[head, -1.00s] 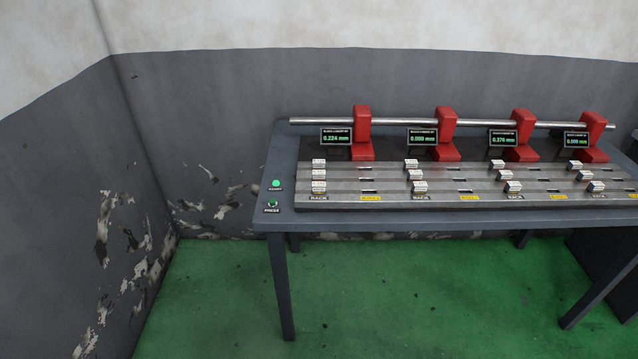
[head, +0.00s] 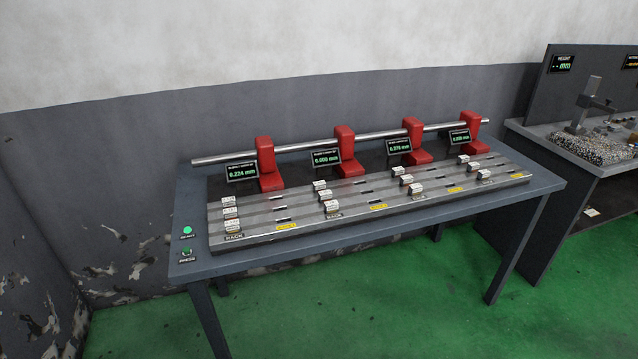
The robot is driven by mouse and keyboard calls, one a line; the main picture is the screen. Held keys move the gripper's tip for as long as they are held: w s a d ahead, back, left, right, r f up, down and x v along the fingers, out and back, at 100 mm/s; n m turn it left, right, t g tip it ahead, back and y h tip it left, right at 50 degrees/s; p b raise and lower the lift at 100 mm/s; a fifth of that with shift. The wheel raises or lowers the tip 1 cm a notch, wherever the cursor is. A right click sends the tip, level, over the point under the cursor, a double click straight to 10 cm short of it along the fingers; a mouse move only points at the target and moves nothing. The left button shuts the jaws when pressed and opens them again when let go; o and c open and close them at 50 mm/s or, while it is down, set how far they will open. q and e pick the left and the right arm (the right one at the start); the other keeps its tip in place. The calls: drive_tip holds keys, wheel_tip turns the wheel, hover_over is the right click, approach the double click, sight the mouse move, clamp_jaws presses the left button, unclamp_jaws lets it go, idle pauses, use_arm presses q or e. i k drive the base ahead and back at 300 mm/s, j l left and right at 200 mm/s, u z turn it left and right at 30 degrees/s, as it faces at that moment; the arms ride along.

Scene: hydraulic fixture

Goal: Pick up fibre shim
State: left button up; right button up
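A grey fixture plate (head: 300,213) lies on the blue-grey table (head: 190,268). Its slotted rows hold small white-topped blocks in groups, among them a left group (head: 230,213), a second group (head: 331,206) and a third (head: 415,189). The blocks are too small to tell whether any is the fibre shim. Neither of my grippers is in view.
Several red clamps, one at the left (head: 266,165), stand along a metal bar (head: 300,148) with small mm displays (head: 241,173). A green button (head: 187,231) sits at the table's left. A second bench (head: 570,150) with a heap of small parts stands right. Green floor (head: 400,310) is open in front.

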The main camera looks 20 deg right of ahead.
sight(320, 185)
drive_tip(key=i+l, duration=0.3)
drive_tip(key=i, duration=0.25)
drive_tip(key=i+l, duration=0.3)
drive_tip(key=i, duration=0.2)
